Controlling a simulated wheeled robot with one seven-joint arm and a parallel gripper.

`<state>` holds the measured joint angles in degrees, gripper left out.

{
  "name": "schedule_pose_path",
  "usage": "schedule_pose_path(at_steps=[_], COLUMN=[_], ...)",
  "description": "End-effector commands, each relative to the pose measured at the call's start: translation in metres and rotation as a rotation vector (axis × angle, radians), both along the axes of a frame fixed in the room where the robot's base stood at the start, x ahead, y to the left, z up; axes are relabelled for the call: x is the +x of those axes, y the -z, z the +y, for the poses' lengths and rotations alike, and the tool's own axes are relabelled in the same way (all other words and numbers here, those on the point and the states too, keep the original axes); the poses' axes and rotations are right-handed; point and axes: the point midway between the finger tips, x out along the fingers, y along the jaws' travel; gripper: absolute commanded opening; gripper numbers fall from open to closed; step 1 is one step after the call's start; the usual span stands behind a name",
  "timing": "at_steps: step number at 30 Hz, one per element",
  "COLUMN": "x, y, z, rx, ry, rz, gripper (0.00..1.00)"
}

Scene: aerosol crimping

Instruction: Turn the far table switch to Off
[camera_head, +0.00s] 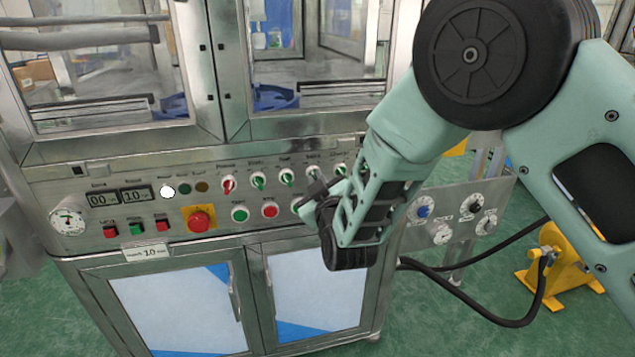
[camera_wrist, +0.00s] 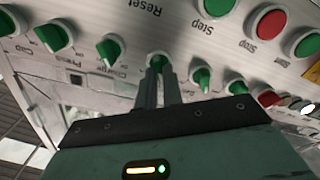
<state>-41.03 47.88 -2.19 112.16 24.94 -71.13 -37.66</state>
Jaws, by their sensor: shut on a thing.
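A row of rotary switches runs along the upper part of the steel control panel (camera_head: 120,185). My gripper (camera_head: 319,186) is at this row, and its fingers also show in the wrist view (camera_wrist: 158,84). The two narrow fingers are shut on a green switch knob (camera_wrist: 157,59), whose white collar shows around the tips. The fingers hide most of this knob, so its setting cannot be read. The small labels are too blurred to tell which one is the table switch. Green switches sit on both sides, one to the left (camera_wrist: 108,49) and one to the right (camera_wrist: 201,77).
Below the row are a green button (camera_head: 240,214), a red button (camera_head: 270,210) and a red emergency stop (camera_head: 199,218) on a yellow plate. A side panel with dials (camera_head: 470,206) stands to the right. A yellow stand (camera_head: 558,270) with a black hose is on the floor.

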Motion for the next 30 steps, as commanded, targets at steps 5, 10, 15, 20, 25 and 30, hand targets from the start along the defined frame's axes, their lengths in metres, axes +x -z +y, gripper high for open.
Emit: schedule_pose_path(at_steps=[5, 10, 15, 20, 25, 30], x=[-0.001, 0.0, -0.009, -0.036, -0.075, -0.113], y=[0.002, 0.001, 0.001, 0.001, 0.002, 0.002], z=[0.0, 0.0, -0.002, -0.01, -0.021, -0.032], rx=[-0.003, -0.002, -0.001, -0.003, -0.002, -0.003], ry=[0.0, 0.0, -0.001, -0.002, -0.002, -0.003], rz=[0.003, 0.002, 0.002, 0.004, 0.003, 0.004], gripper=[0.3, 0.3, 0.3, 0.3, 0.3, 0.3])
